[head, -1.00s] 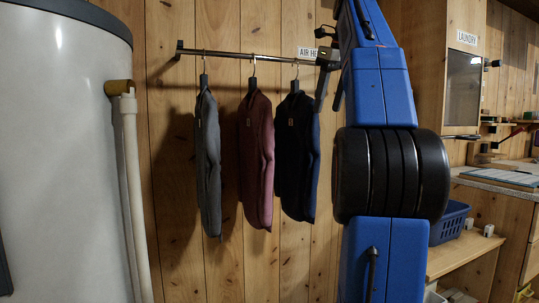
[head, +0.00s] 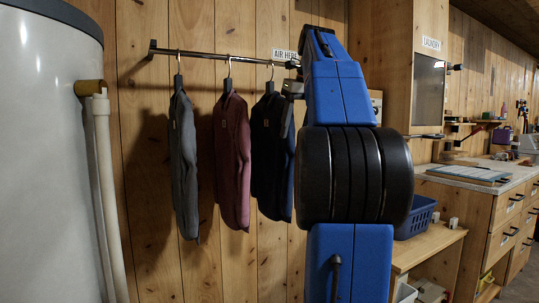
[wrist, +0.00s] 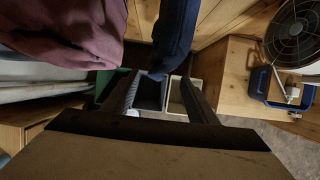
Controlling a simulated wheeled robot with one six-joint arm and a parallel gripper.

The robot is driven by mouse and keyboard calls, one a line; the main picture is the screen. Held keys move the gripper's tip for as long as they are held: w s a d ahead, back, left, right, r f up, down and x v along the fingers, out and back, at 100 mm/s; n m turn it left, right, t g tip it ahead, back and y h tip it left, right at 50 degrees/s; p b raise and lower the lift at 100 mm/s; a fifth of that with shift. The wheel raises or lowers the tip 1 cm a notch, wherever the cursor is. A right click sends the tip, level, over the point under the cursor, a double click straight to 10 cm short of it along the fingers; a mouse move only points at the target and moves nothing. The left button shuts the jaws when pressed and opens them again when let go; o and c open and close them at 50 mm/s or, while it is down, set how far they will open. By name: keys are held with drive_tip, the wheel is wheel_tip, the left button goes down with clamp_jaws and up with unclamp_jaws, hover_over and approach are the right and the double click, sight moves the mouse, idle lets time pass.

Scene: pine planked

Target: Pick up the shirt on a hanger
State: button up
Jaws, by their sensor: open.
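Three shirts hang from a wall rail (head: 215,53) in the head view: a grey one (head: 184,165) at left, a maroon one (head: 232,160) in the middle and a navy one (head: 268,165) at right. Each is on a dark hanger with a metal hook. My gripper (wrist: 160,98) is open, with nothing between its fingers. In the head view it is partly hidden by my arm, by the navy shirt's upper right side. In the wrist view the navy shirt (wrist: 175,35) hangs just beyond the fingers, and the maroon shirt (wrist: 70,30) is at upper left. I cannot tell whether anything touches.
A white tank (head: 45,160) with a pipe (head: 105,190) stands at left. A blue basket (head: 416,215) sits on a low wooden bench at right, before a counter (head: 490,175). Bins and a fan (wrist: 295,35) show in the wrist view.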

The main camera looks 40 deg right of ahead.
sight(290, 148)
drive_tip(key=shift+x, duration=3.75)
drive_tip(key=c, duration=1.3)
